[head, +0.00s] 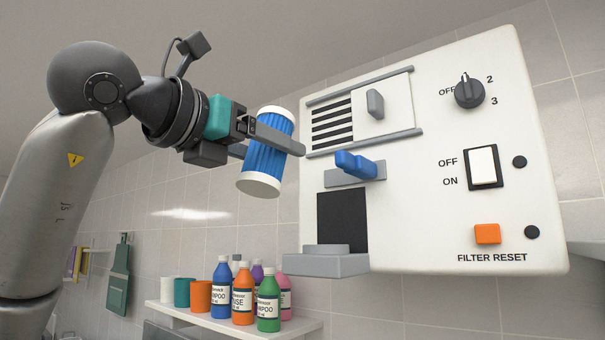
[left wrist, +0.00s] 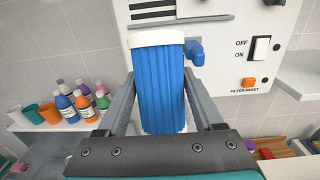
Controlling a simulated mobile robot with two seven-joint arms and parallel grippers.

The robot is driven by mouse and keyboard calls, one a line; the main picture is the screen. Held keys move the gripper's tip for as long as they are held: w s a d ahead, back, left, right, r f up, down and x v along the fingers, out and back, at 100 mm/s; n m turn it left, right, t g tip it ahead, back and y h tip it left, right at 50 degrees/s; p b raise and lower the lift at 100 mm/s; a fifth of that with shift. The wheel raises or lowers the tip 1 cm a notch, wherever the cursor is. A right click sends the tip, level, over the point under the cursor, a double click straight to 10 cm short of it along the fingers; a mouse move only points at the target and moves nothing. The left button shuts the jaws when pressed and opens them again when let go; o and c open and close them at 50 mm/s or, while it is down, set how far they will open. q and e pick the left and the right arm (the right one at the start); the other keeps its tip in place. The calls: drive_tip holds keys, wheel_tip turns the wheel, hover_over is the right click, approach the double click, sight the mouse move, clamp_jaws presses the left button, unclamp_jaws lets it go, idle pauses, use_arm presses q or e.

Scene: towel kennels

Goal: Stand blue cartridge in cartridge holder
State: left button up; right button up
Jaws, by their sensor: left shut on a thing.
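The blue cartridge (head: 268,158) is a pleated blue cylinder with white end caps. It is held in the air, tilted slightly, left of the white machine panel. My left gripper (head: 280,150) is shut around its middle, one finger on each side; the grip also shows in the left wrist view (left wrist: 158,95). What appears to be the cartridge holder (head: 326,264) is a grey ledge with a raised round seat, below a dark recess (head: 342,218) in the panel. The cartridge is apart from it, above and to the left. My right gripper is in neither view.
A blue lever (head: 355,165) sticks out above the recess. The panel also has a vent with a sliding cover (head: 375,104), a dial (head: 469,92), a rocker switch (head: 482,167) and an orange button (head: 487,233). A shelf (head: 290,327) with bottles and cups is below.

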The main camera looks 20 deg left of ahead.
sight(252, 144)
use_arm(q)
drive_tip(key=v, duration=0.5)
drive_tip(key=shift+s+a, duration=0.1)
drive_tip(key=shift+s, duration=0.05)
drive_tip(key=w+d+f+m+h+p, duration=0.1)
drive_tip(key=w, duration=0.1)
drive_tip(key=w+d+h+p, duration=0.1)
drive_tip(key=w+h+p, duration=0.1)
drive_tip(key=w+d+f+m+h+p, duration=0.1)
drive_tip(key=w, duration=0.1)
drive_tip(key=shift+w+f+m+h, duration=0.1)
drive_tip(key=shift+f+m+h, duration=0.2)
drive_tip(key=shift+f+h, duration=0.1)
drive_tip(key=shift+w+f+m+h+p, duration=0.3)
drive_tip(key=shift+w+f+h+p, duration=0.3)
drive_tip(key=shift+h+p, duration=0.3)
